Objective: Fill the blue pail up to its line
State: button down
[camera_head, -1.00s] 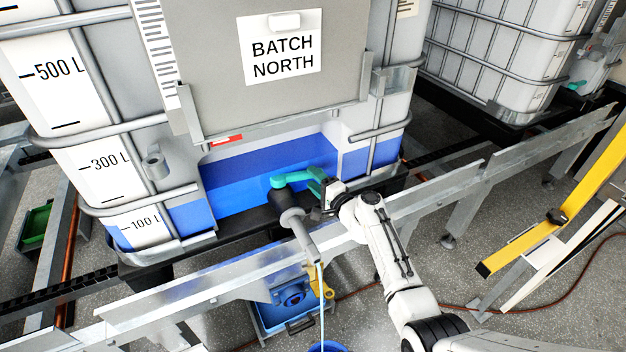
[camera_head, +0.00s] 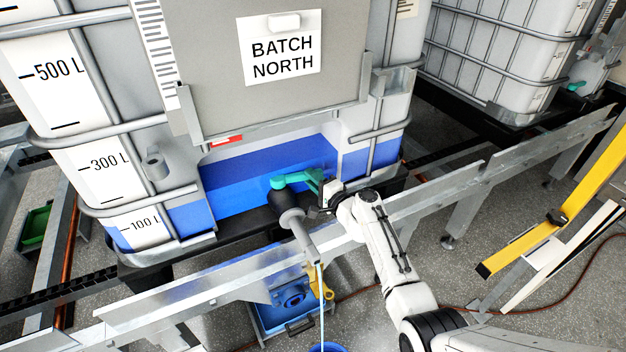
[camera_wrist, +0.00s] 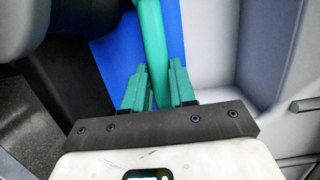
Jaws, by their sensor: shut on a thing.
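My gripper (camera_head: 320,184) is shut on the teal valve handle (camera_head: 290,180) at the front of the BATCH NORTH tank. In the wrist view, the handle (camera_wrist: 152,45) runs between the teal fingers of my gripper (camera_wrist: 158,85). The valve's dark body and grey spout (camera_head: 296,226) point down toward the front rail. A thin pale stream (camera_head: 322,300) falls from the spout. Only the far rim of the blue pail (camera_head: 328,348) shows at the bottom edge, below the stream. Its inside, line and liquid level are out of view.
The tank (camera_head: 190,110) holds blue liquid near its bottom. A metal rail (camera_head: 200,287) crosses below the spout. A yellow post (camera_head: 560,205) stands at the right, near a reddish hose (camera_head: 585,265).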

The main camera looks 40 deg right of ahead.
jog(key=shift+f, duration=0.15)
jog(key=y+b, duration=0.1)
jog(key=b, duration=0.1)
jog(key=w+n+y+b, duration=0.1)
jog(key=shift+d+f+b, duration=0.2)
jog(key=shift+d+b, duration=0.2)
jog(key=shift+w+d+r+n+y+b, duration=0.1)
jog(key=shift+w+r+n+y+b, duration=0.1)
jog(key=shift+n+y+b, duration=0.3)
jog(key=shift+w+d+r+n+y+b, duration=0.1)
jog(key=shift+w+n+y+b, duration=0.1)
jog(key=shift+y+b, duration=0.35)
jog(key=c, duration=0.9)
grip_release()
jog(key=s, duration=0.3)
jog(key=s+d, duration=0.1)
jog(key=s, duration=0.6)
jog(key=shift+s+d, duration=0.2)
jog(key=shift+s, duration=0.15)
